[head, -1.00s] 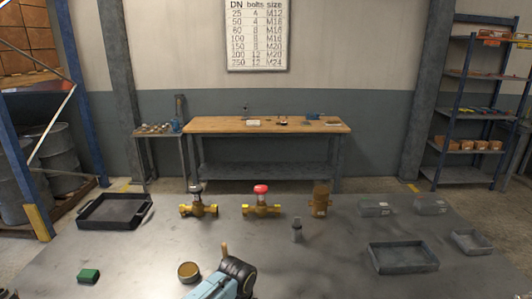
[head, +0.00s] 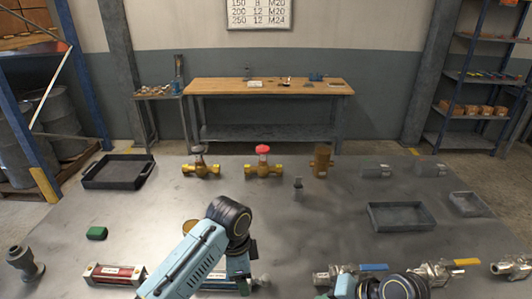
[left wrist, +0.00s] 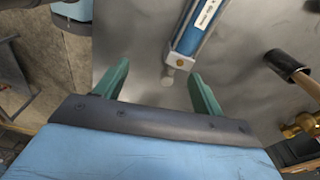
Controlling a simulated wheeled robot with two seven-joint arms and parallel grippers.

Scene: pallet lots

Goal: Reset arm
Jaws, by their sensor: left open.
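My left arm reaches in from the bottom of the head view and bends at a black joint; its fingers are not clearly visible there. In the left wrist view the left gripper (left wrist: 162,86) has two green fingers spread apart with nothing between them. A blue cylinder with a pale label (left wrist: 192,32) and a silver rod end lies beyond the fingers, apart from them. In the head view it is partly hidden by my arm. Part of my right arm shows at the bottom right of the head view; its fingers cannot be made out.
A black tray (head: 118,171), two brass valves (head: 201,169) (head: 263,169), a brass fitting (head: 322,160) and a grey tray (head: 401,216) stand on the metal table. Several steel ball valves (head: 437,272) line the front right. A hammer (left wrist: 289,66) shows in the wrist view.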

